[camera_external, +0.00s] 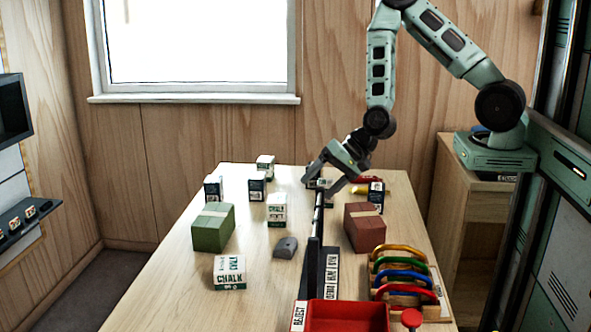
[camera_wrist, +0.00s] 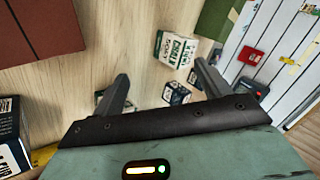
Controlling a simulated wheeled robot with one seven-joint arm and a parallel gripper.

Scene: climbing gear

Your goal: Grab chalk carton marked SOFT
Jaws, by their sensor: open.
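Several small chalk cartons stand on the table (camera_external: 180,290). White-and-green ones are at the front (camera_external: 229,273), mid-table (camera_external: 277,209) and back (camera_external: 265,164); dark-and-white ones are at the back left (camera_external: 213,189), beside it (camera_external: 257,186) and at the right (camera_external: 376,194). I cannot read SOFT on any. My gripper (camera_external: 328,182) is open over the back of the table, partly covering a carton. In the wrist view, a white-and-green carton (camera_wrist: 174,49) and a dark-and-white carton (camera_wrist: 177,93) show beyond and between my open fingers (camera_wrist: 163,85). Another dark carton (camera_wrist: 12,138) is at left.
A green box (camera_external: 212,230) and a brown-red box (camera_external: 364,230) flank a grey lump (camera_external: 286,247). A dark upright divider (camera_external: 314,250) runs toward a red tray (camera_external: 345,318). Coloured hoops (camera_external: 404,275) stand in a rack at the right. The table's front left is clear.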

